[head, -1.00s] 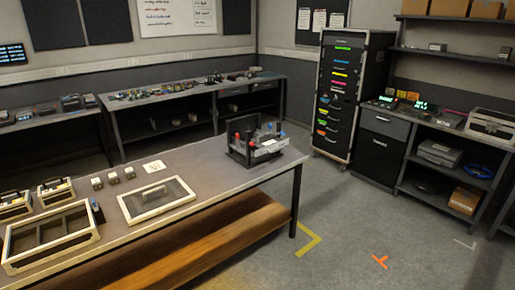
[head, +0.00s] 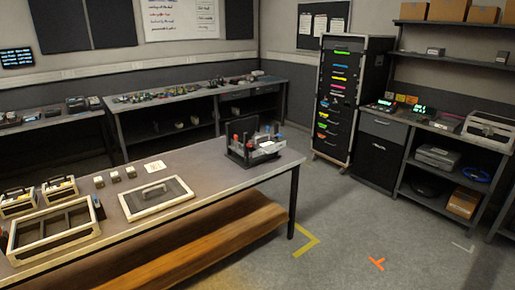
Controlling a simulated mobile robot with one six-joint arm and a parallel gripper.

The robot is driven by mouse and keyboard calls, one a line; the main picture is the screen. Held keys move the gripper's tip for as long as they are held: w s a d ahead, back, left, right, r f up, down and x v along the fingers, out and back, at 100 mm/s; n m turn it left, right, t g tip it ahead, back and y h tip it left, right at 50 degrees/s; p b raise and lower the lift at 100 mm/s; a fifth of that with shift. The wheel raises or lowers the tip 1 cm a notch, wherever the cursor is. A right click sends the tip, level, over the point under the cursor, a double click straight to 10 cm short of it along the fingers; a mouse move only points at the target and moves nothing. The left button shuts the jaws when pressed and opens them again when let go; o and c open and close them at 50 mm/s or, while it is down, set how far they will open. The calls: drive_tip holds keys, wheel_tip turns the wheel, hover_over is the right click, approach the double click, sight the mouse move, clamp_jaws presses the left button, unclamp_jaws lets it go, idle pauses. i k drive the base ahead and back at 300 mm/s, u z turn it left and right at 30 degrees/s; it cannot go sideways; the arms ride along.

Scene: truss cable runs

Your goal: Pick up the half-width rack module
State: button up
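My gripper is not in view. I cannot tell for sure which thing is the half-width rack module. A grey flat box (head: 438,156) lies on the middle shelf of the right bench. A small grey box (head: 435,51) sits on the wall shelf above. Dark box-shaped units (head: 77,104) stand on the left back bench. A dark stand with grey and red parts (head: 254,148) is at the right end of the near table. A tall black rack (head: 342,95) with coloured strips stands at the back.
The near table (head: 218,167) also bears an open divided case (head: 58,252), a framed lid with a handle (head: 156,197), two small cases, small blocks and a white card (head: 155,167). Floor (head: 345,215) is clear between this table and the right bench (head: 409,131).

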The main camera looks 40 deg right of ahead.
sight(262, 144)
drive_tip(key=z, duration=0.1)
drive_tip(key=i, duration=0.95)
drive_tip(key=u, duration=0.05)
